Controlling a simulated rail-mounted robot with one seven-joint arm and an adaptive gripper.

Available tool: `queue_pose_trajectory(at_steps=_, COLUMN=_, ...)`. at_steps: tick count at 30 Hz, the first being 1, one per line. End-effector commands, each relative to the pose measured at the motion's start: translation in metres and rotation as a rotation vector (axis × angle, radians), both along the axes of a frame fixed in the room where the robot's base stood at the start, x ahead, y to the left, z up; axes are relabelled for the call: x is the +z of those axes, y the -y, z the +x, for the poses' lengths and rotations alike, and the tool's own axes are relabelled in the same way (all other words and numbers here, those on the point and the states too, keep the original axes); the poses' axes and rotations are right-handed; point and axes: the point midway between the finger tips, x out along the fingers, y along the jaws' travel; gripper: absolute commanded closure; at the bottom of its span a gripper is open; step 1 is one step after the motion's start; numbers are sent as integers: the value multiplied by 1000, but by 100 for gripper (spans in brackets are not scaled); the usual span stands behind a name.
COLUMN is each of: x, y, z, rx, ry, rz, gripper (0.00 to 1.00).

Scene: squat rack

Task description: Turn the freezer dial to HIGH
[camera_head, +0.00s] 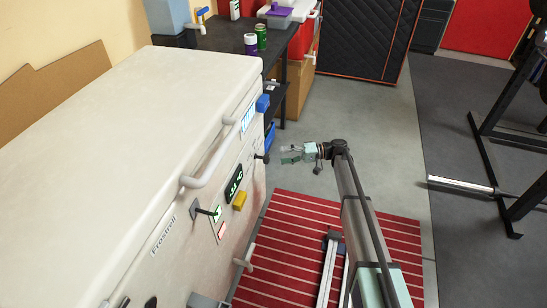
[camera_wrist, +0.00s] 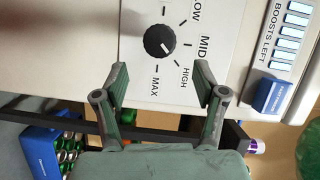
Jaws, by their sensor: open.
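The freezer (camera_head: 120,130) is a large off-white chest with controls on its front. Its dial (camera_wrist: 159,41) is a round black knob with a white mark, ringed by tick lines and the labels LOW, MID, HIGH and MAX. The mark points to the lower right, roughly between MID and HIGH. In the head view the dial (camera_head: 262,157) is a small dark knob near the front's right end. My gripper (camera_head: 291,154) is open and empty, a short way right of it. In the wrist view the fingers of my gripper (camera_wrist: 161,72) frame the space below the dial, apart from it.
A blue button (camera_wrist: 272,95) and a BOOSTS LEFT display (camera_wrist: 290,35) sit beside the dial. A blue crate (camera_wrist: 45,150) holds cans. Floor lies open right of my gripper.

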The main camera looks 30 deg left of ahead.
Motion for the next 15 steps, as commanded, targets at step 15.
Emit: queue_pose_trajectory(at_steps=15, x=2, y=31, z=23, rx=2, ry=0, rz=0, gripper=29)
